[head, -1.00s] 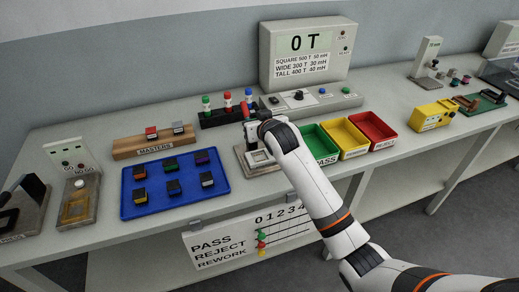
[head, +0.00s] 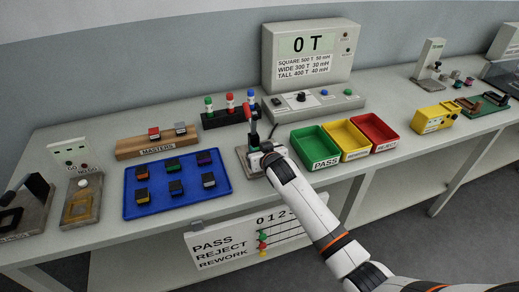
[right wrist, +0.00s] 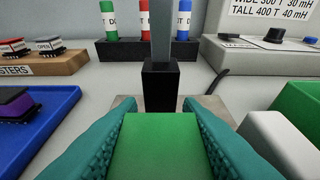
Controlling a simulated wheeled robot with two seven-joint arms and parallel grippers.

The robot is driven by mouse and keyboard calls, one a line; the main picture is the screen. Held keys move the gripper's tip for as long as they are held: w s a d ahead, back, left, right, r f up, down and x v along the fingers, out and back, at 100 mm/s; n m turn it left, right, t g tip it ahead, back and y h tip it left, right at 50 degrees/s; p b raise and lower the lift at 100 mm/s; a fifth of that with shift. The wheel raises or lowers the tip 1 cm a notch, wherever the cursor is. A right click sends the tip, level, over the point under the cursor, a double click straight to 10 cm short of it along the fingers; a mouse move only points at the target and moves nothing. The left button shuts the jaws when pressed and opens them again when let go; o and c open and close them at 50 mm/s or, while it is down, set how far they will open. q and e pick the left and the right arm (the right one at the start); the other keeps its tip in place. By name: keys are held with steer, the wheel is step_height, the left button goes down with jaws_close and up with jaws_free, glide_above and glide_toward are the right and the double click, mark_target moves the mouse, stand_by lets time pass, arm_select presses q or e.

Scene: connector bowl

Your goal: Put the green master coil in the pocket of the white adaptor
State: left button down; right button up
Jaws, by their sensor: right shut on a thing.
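My right gripper (right wrist: 160,145) is shut on the green master coil (right wrist: 160,138), seen as a plain green block between its teal fingers in the right wrist view. In the head view the gripper (head: 265,157) is low over a test fixture with a grey base plate (head: 243,160) and an upright lever (head: 247,112). The fixture's black post (right wrist: 161,87) stands just beyond the coil in the right wrist view. The white adaptor and its pocket are hidden or too small to tell apart under my gripper. I cannot tell whether the coil touches them. My left gripper is not in view.
A blue tray (head: 190,205) with several coils and a wooden MASTERS block (head: 128,155) lie to the left. A rack (head: 222,121) of coloured cylinders stands behind the fixture. The green PASS bin (head: 315,146), yellow bin (head: 346,138) and red bin (head: 376,131) are to the right.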

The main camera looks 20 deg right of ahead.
steer(key=shift+f, duration=0.2)
steer(key=o, duration=0.7)
steer(key=shift+r, duration=0.15)
steer(key=shift+s+r, duration=0.1)
steer(key=shift+s, duration=0.05)
steer(key=v, duration=1.1)
steer(key=shift+s+r, duration=0.25)
steer(key=shift+s, duration=0.1)
